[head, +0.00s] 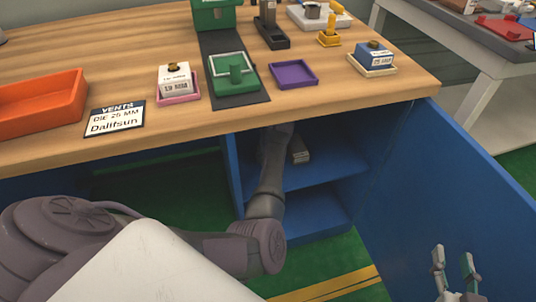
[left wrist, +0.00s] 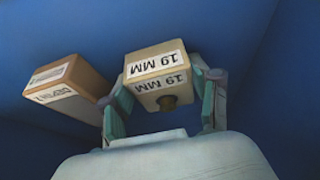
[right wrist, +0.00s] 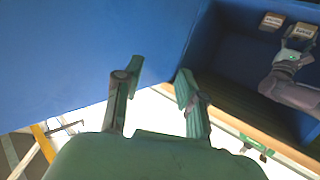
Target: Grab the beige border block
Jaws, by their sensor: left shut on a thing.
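A beige block with white "19 MM" labels (left wrist: 157,68) sits between the fingers of my left gripper (left wrist: 164,98), which is shut on it, inside the blue cabinet. Its labels appear upside down in the left wrist view. A second block, brown-sided with a white label (left wrist: 66,88), lies just left of it there. In the head view my left arm reaches under the tabletop and the left gripper is hidden; one block (head: 299,150) shows on the shelf beside the arm. My right gripper (head: 455,275) is open and empty before the blue door; its fingers (right wrist: 158,75) stand apart in the right wrist view.
The blue cabinet door (head: 450,190) stands open at right. The wooden tabletop (head: 330,115) overhangs the shelf. On it are an orange tray (head: 40,105), a white 19 MM block on a pink tray (head: 175,80), a purple tray (head: 293,73) and a blue block (head: 374,54).

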